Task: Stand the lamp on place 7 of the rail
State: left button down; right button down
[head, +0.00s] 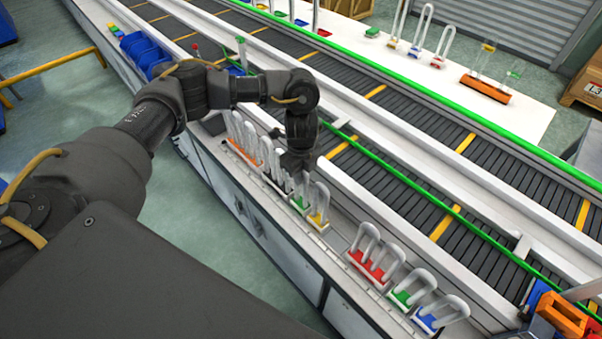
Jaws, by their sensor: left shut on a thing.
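My left gripper (298,170) comes down from above over the row of lamps on the near side of the conveyor. It is shut on the top of a clear U-shaped lamp (304,187), which is upright and seems to have a green base (299,203). The gripper hides part of this lamp, and I cannot tell whether its base touches the rail (339,246). A lamp with a yellow base (318,218) stands close on its right. Lamps with orange and white bases (257,155) stand on its left. Place numbers are too small to read. My right gripper is not in view.
Further right stand lamps with red (367,268), green (401,298) and blue (424,322) bases. A bare stretch lies between the yellow and red bases. A green guide rail (420,192) runs behind. An orange and blue device (562,315) is at the lower right.

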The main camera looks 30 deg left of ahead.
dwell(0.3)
pick_arm(q)
jog(key=c, duration=1.3)
grip_release()
notch_tip(320, 180, up, 11)
jog(key=shift+f+b, duration=0.15)
jog(key=shift+b, duration=0.25)
notch_tip(320, 180, up, 9)
jog(key=p, duration=0.9)
jog(key=shift+p, duration=0.3)
